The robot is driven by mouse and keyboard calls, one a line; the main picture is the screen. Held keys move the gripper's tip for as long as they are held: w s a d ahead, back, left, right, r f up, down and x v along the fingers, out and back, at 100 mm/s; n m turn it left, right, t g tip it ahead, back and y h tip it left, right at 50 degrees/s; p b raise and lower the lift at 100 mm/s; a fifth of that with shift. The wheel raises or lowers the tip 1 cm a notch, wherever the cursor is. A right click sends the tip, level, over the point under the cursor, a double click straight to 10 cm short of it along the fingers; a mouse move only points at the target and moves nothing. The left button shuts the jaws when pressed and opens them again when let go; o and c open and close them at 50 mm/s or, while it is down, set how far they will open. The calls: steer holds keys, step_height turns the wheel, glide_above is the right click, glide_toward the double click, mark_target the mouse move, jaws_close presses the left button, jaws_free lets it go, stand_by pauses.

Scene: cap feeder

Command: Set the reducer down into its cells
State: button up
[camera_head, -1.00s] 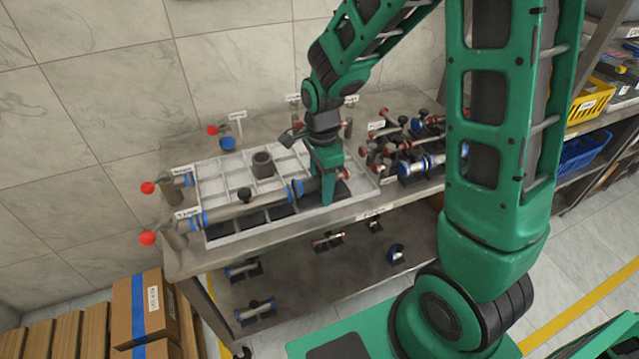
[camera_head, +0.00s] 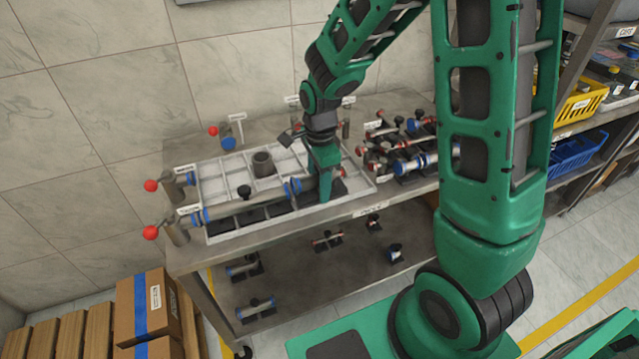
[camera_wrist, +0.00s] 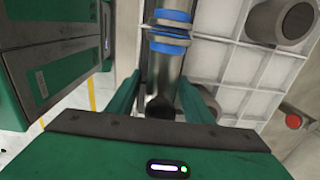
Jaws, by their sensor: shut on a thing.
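My gripper (camera_head: 323,188) is shut on a grey metal reducer (camera_wrist: 165,80) above the front right part of the white, gridded tray (camera_head: 222,177). In the wrist view, the reducer lies between my gripper's two green fingers (camera_wrist: 157,97), with a blue band at its far end and a dark near end. Another blue-banded tube lies in line with it; I cannot tell whether they touch. The fingers hide part of the reducer in the head view, and I cannot tell whether its underside touches the cells.
A grey cup-shaped part (camera_head: 262,163) stands in the tray. Fixtures with red balls (camera_head: 150,233) stick out at the left. Several red- and blue-banded fittings (camera_head: 408,160) crowd the bench to the right. A lower shelf (camera_head: 310,275) holds small parts.

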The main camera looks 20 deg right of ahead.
steer(key=shift+s+f, duration=0.6)
steer(key=shift+s, duration=0.05)
steer(key=shift+w+f, duration=0.15)
steer(key=o, duration=1.5)
steer(key=shift+w+a, duration=0.1)
steer(key=shift+w, duration=0.05)
steer(key=shift+w+r, duration=0.1)
steer(key=shift+r, duration=0.2)
steer(key=w+r, duration=0.2)
steer(key=r, duration=0.1)
steer(key=shift+w, duration=0.2)
steer(key=r, duration=0.3)
steer(key=s+r, duration=0.1)
steer(key=r, duration=0.4)
steer(key=shift+s+r, duration=0.2)
steer(key=shift+r, duration=0.1)
steer(key=shift+d, duration=0.2)
